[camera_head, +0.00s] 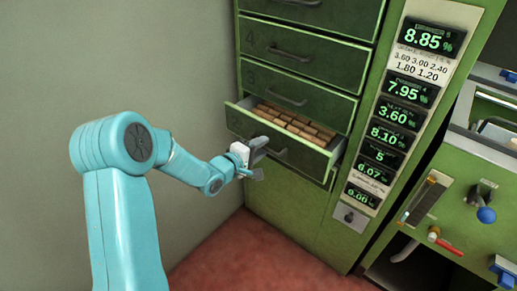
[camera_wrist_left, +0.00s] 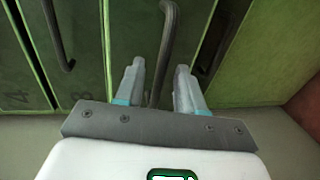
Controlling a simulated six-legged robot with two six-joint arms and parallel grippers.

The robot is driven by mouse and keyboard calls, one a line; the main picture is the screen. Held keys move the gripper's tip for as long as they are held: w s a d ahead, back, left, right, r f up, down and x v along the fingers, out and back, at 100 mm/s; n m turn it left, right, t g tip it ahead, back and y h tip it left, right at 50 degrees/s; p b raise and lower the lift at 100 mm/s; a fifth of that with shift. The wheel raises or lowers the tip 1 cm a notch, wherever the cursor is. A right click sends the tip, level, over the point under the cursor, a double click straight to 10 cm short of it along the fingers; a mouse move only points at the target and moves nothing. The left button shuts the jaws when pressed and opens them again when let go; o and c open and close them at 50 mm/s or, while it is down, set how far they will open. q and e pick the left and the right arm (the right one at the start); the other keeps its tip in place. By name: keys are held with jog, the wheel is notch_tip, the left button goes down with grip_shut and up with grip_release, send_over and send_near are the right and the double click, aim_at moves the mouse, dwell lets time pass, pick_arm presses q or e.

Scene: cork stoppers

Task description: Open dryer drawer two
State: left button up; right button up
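Dryer drawer two (camera_head: 293,152) is the green drawer under the one marked 3. It stands partly open, with rows of cork stoppers (camera_head: 293,121) showing inside. My left gripper (camera_head: 258,158) is at the left part of its front, by the handle. In the left wrist view the two grey fingers (camera_wrist_left: 160,78) stand apart, with the dark bar handle (camera_wrist_left: 168,35) running between them. A gap shows beside the bar, so the fingers do not look closed on it. My right gripper is not in view.
Shut drawers marked 3 (camera_head: 318,97) and 4 (camera_head: 330,62) are above. Green number displays (camera_head: 401,88) run down a panel at the right. Beyond is a green machine with a blue-knobbed lever (camera_head: 486,214). A grey wall (camera_head: 120,60) is close on the left; red floor lies below.

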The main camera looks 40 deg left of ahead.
pick_arm(q)
jog(key=shift+s, duration=0.15)
jog(key=p+v, duration=0.2)
jog(key=v, duration=1.4)
jog(key=shift+p, duration=0.4)
jog(key=shift+a, duration=0.1)
